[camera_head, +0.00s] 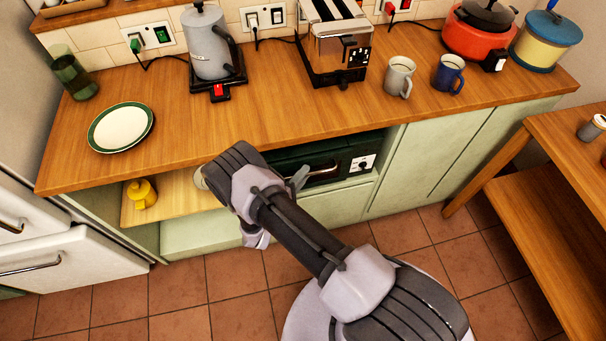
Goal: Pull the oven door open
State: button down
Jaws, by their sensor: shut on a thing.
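The dark green oven (345,158) sits in a recess under the wooden counter, with a white dial at its right end. Its door (325,163) looks closed, though my arm hides the left part. A pale metal door handle (322,172) runs across the front. My gripper (300,178) shows only in part behind my forearm; its grey tip is at the handle and is shut on it. The exact grip is hidden.
A kettle (209,45), toaster (333,45), two mugs and a plate (121,127) are on the counter. A wooden bench (550,245) stands at right. Tiled floor (220,290) is clear.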

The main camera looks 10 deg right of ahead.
jog(key=shift+s, duration=0.1)
jog(key=s+f+m+t+h+b, duration=0.2)
jog(key=s+f+m+b, duration=0.1)
jog(key=s+f+b, duration=0.6)
jog(key=shift+s+f+m+h+b, duration=0.3)
jog(key=shift+s+f, duration=1.85)
jog(key=shift+f, duration=1.75)
jog(key=c, duration=1.4)
grip_release()
